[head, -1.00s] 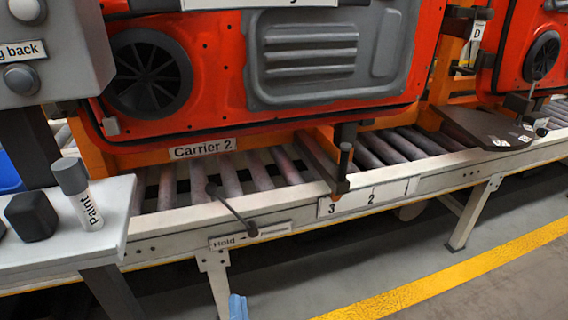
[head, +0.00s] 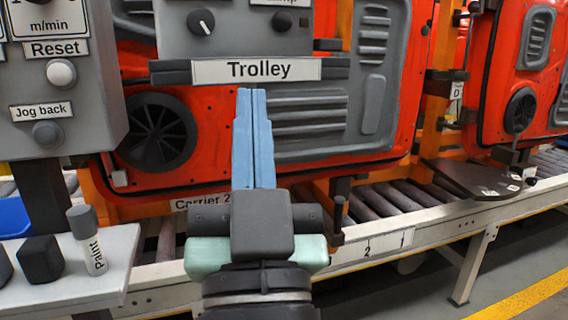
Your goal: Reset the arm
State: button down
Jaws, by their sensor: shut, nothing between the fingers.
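My gripper (head: 251,92) is in the lower middle of the head view, pointing up and away from me. Its two long blue fingers lie side by side with only a thin dark line between them, and nothing is held. The fingertips show just below the Trolley sign (head: 256,70), in front of the red door on Carrier 2 (head: 200,203). I cannot tell how far the tips are from the door. My wrist hides part of the roller line and the hold lever's area.
At left stands a grey control box (head: 62,85) with Reset (head: 61,73) and Jog back (head: 47,134) buttons. A shelf (head: 110,270) below holds a paint marker (head: 90,240) and a dark block (head: 40,260). The roller conveyor (head: 390,232) runs right, with a dark plate (head: 475,180) on it.

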jog(key=s+d+r+t+h+p, duration=0.25)
jog(key=s+r, duration=0.25)
jog(key=r, duration=0.5)
notch_tip(320, 180, up, 27)
jog(key=p, duration=2.6)
jog(key=shift+w+f, duration=0.15)
jog(key=shift+w, duration=0.05)
jog(key=shift+g, duration=0.25)
